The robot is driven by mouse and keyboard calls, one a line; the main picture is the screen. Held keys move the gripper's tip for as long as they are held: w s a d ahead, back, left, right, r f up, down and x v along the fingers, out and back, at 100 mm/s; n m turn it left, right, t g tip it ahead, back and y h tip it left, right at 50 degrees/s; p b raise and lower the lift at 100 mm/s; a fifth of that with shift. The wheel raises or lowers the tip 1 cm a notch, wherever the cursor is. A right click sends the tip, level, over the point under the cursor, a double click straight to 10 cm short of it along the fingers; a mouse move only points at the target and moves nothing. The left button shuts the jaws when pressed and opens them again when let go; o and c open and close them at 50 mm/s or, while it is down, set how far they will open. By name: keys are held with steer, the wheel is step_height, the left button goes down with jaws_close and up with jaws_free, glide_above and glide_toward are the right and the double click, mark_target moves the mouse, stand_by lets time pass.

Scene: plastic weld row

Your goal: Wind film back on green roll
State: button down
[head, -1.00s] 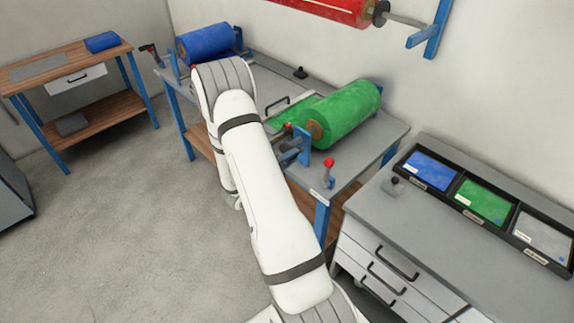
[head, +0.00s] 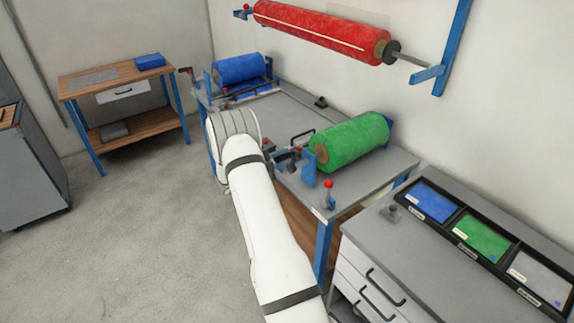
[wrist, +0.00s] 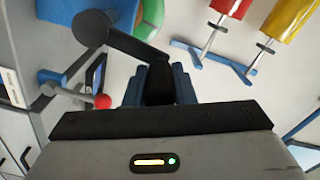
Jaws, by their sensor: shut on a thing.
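The green roll (head: 348,142) lies in its blue stand at the right end of the long grey table. Only a sliver of the green roll (wrist: 150,18) shows at the top of the wrist view. My gripper (wrist: 160,75) is shut on the dark crank handle (wrist: 161,88), with a blue finger on each side of it. A dark crank arm (wrist: 122,45) runs from the handle up left to a round hub by the blue stand (wrist: 58,12). In the head view my arm partly hides the table left of the roll, and no loose green film shows there.
A red-knobbed lever (head: 328,185) stands at the table's near right corner. A blue roll (head: 238,68) sits at the table's far end. A red roll (head: 320,30) hangs on the wall above. A drawer cabinet with a swatch tray (head: 470,238) stands at right.

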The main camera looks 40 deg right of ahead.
steer(key=shift+w+r+n, duration=0.3)
steer(key=shift+w+n, duration=0.5)
steer(key=shift+w, duration=0.05)
steer(key=c, duration=1.2)
jaws_free()
steer(key=shift+f, duration=0.1)
steer(key=shift+a+f, duration=0.1)
steer(key=a+b, duration=0.2)
steer(key=a, duration=0.5)
steer(key=shift+a, duration=0.3)
